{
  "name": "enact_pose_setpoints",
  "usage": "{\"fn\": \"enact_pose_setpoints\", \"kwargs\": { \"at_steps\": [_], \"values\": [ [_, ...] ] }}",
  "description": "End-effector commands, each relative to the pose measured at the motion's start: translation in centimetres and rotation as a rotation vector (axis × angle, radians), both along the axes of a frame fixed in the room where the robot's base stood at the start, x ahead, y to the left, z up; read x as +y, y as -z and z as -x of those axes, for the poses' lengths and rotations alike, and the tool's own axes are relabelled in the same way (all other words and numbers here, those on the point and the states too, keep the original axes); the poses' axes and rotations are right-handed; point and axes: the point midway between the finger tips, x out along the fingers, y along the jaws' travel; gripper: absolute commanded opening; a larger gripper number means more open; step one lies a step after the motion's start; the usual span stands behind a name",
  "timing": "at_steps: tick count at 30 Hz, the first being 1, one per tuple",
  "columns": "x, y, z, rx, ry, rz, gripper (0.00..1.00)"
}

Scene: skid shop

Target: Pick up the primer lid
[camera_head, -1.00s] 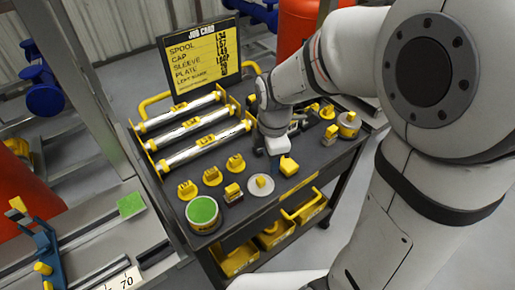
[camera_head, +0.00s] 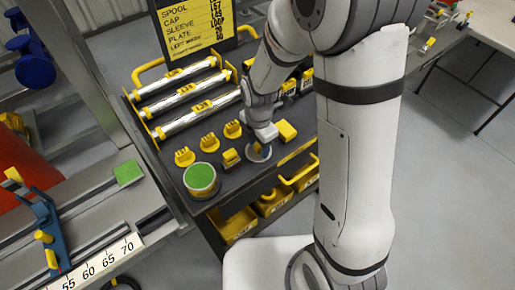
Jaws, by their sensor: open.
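The primer lid appears to be the pale round disc (camera_head: 252,155) with a small yellow knob, lying on the dark cart top near its front edge. My gripper (camera_head: 261,146) is directly above it, its tip at or very near the knob and covering part of the disc. The jaws are open; I cannot tell whether they touch the knob. A can with a green top face (camera_head: 200,180) stands to the left at the cart's front corner.
A small yellow-topped block (camera_head: 230,158) sits close left of the disc, and a yellow box (camera_head: 287,131) close right. Yellow clips (camera_head: 209,143) and labelled tubes (camera_head: 187,95) lie behind. Yellow bins (camera_head: 238,225) hang below the front edge.

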Motion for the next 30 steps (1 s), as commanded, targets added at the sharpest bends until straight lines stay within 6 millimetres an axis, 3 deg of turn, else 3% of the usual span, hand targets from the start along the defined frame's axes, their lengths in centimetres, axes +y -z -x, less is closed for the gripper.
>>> {"fn": "enact_pose_setpoints", "kwargs": {
  "at_steps": [6, 23, 30],
  "values": [
    [0.04, 0.04, 0.00, -0.001, 0.000, -0.001, 0.46],
    [0.08, 0.01, 0.01, 0.000, -0.001, 0.000, 0.00],
    [0.09, -0.10, 0.00, -0.001, -0.002, -0.001, 0.00]
  ]
}}
